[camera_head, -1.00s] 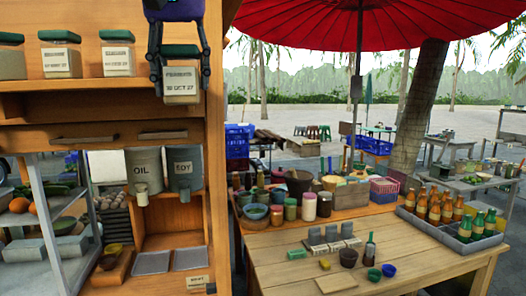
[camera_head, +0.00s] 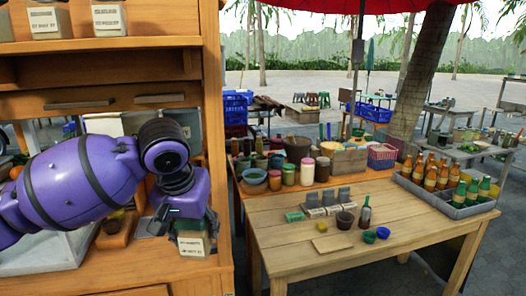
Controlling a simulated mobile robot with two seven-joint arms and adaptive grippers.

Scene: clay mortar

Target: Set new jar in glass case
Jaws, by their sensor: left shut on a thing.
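My left gripper (camera_head: 192,222) comes in from the left, pointing down. It is shut on a jar (camera_head: 194,246) with a dark green lid and a pale label, too small to read surely. The jar is upright low in front of the wooden cabinet, near its right post; I cannot tell if it touches the surface below. A pale-framed case (camera_head: 60,255) at the lower left, likely the glass case, is mostly hidden behind my purple left arm. My right gripper is not in view.
Similar labelled jars (camera_head: 108,18) stand on the cabinet's (camera_head: 213,120) top shelf. Right of it is a wooden table (camera_head: 290,250) with bowls, a cutting board (camera_head: 332,243) and a crate of bottles (camera_head: 445,190). The table's front left is clear.

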